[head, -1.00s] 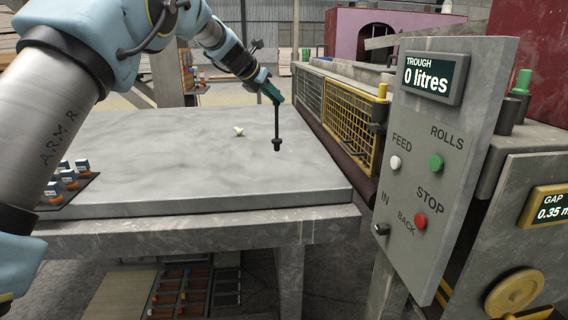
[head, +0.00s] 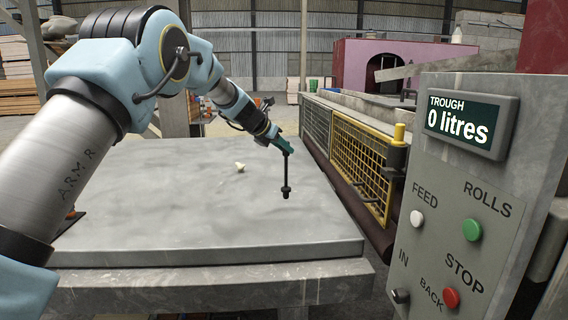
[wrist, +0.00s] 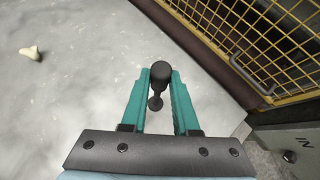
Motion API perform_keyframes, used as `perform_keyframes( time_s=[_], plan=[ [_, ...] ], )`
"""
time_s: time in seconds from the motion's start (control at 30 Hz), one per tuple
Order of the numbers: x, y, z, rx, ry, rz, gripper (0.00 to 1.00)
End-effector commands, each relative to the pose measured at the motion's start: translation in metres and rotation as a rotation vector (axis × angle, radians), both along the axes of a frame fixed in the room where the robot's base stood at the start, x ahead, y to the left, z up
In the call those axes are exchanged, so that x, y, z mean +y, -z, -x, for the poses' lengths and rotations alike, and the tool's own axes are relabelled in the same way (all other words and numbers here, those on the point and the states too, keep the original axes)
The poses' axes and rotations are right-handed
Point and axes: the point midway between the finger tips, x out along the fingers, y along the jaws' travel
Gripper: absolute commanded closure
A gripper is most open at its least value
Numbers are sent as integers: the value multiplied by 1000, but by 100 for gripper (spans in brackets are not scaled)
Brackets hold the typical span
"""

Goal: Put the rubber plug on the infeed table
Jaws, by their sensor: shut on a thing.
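My gripper (head: 284,147) is shut on the rubber plug (head: 286,190), a black piece with a thin stem and a thicker end. The plug hangs down from the fingers over the right part of the grey infeed table (head: 180,220). In the wrist view, the plug (wrist: 160,76) sits between the two teal fingers of the gripper (wrist: 160,85). I cannot tell whether its lower end touches the table top or is just above it.
A small pale lump (head: 240,168) lies on the table left of the plug; it also shows in the wrist view (wrist: 32,53). A yellow mesh guard (head: 361,172) borders the table's right side. A control panel (head: 455,210) stands at front right.

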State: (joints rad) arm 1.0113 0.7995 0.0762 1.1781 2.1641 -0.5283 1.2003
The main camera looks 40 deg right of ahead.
Motion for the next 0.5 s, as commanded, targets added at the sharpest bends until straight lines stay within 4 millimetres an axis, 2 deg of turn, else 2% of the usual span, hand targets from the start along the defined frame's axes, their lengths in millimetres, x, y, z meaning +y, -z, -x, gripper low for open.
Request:
perform_keyframes(
  time_s=[0.3,0.5],
  plan=[
    [1,36,-1,3,-2,-1,100],
    [0,39,0,0,0,0,100]
  ],
)
